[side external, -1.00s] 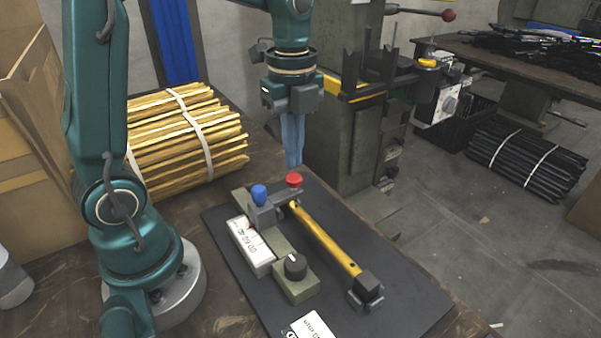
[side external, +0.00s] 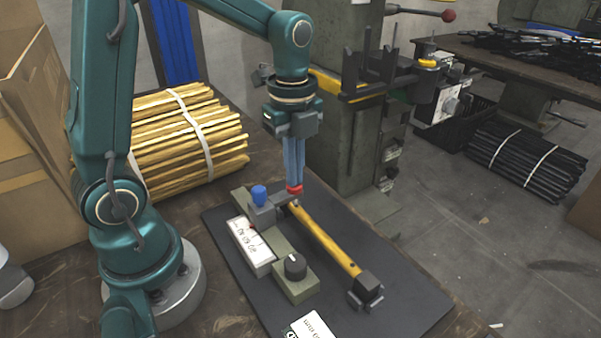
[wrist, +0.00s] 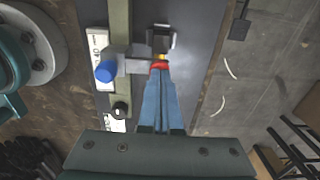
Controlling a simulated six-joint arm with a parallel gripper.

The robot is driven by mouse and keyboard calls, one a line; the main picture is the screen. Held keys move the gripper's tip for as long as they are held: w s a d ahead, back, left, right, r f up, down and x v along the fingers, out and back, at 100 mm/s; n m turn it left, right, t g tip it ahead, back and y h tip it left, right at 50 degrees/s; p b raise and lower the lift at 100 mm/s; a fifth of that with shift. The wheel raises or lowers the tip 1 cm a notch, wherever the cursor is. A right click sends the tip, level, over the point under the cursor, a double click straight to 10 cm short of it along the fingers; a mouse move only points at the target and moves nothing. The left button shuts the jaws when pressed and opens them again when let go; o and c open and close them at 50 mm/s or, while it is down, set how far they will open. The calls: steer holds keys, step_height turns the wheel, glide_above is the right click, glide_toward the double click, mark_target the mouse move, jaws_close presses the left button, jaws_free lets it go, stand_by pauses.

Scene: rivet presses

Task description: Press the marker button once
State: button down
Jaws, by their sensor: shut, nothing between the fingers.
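A red button (side external: 295,190) and a blue button (side external: 259,192) stand side by side on a grey bracket of the fixture. Neither carries a readable label, so I cannot tell by name which is the marker button. My gripper (side external: 294,185) is shut and empty, pointing down with its blue fingertips on top of the red button, apparently touching it. In the wrist view the red button (wrist: 160,66) shows just beyond the fingertips (wrist: 160,74), partly hidden by them. The blue button (wrist: 106,71) is clear to the left.
A yellow bar (side external: 325,238) runs from the bracket to a black end block (side external: 367,287). A black knob (side external: 295,266) and a white scale plate (side external: 250,246) sit beside it on the dark mat (side external: 400,305). A green press column (side external: 345,140) stands behind.

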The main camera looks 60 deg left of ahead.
steer(key=shift+s+f, duration=0.1)
steer(key=shift+f, duration=0.3)
step_height(320, 180, up, 15)
steer(key=shift+f, duration=0.2)
stand_by(0.8)
steer(key=s+d+n+t, duration=0.2)
steer(key=s+d+n, duration=0.1)
steer(key=s, duration=0.4)
step_height(320, 180, down, 8)
steer(key=s+d+n+t, duration=0.1)
steer(key=s+n+t, duration=0.1)
steer(key=n, duration=1.3)
steer(key=shift+s+t, duration=0.3)
steer(key=shift+t, duration=0.4)
